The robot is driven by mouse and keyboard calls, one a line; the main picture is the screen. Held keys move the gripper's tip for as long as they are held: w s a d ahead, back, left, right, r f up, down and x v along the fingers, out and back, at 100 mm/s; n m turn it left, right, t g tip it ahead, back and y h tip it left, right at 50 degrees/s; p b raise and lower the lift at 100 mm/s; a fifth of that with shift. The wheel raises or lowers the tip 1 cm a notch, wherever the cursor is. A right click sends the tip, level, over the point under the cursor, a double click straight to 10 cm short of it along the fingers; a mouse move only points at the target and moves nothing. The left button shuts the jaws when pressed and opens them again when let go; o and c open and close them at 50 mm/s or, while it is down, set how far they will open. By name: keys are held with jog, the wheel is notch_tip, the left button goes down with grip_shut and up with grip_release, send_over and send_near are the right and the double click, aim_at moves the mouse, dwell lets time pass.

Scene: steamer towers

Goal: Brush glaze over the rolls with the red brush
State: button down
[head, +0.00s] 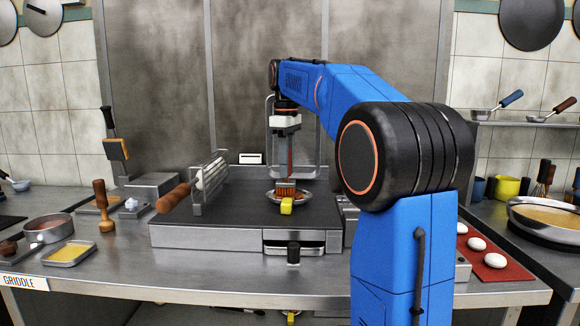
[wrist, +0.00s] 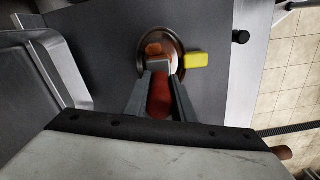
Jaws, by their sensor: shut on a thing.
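My gripper (head: 287,138) is shut on the red brush (head: 290,186), which hangs bristles down over the griddle. In the wrist view its red handle (wrist: 159,97) sits between the two fingers. The orange-brown bristles are at a small round metal dish (head: 272,197) on the griddle plate; I cannot tell whether they touch its bottom. The dish also shows in the wrist view, with a dark brown inside (wrist: 147,62). A yellow block (head: 286,206) is at its near edge. White rounded pieces, perhaps the rolls, lie on a red mat (head: 491,270) at the right, partly behind my arm.
A wire rack (head: 208,183) with a wooden-handled tool stands on the griddle's left. A saucepan (head: 48,228) and a tray of yellow liquid (head: 68,254) are on the left counter. A wide pan (head: 545,222) is at the right. The griddle plate between rack and dish is clear.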

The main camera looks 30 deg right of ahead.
jog(key=shift+w+a, duration=0.6)
jog(key=shift+a, duration=0.25)
jog(key=shift+d, duration=0.1)
jog(key=shift+s+d+r, duration=0.15)
jog(key=shift+s+d, duration=0.75)
jog(key=shift+d, duration=0.2)
jog(key=shift+s+d, duration=0.1)
jog(key=shift+d, duration=0.05)
jog(key=shift+s+d, duration=0.8)
jog(key=shift+d, duration=0.25)
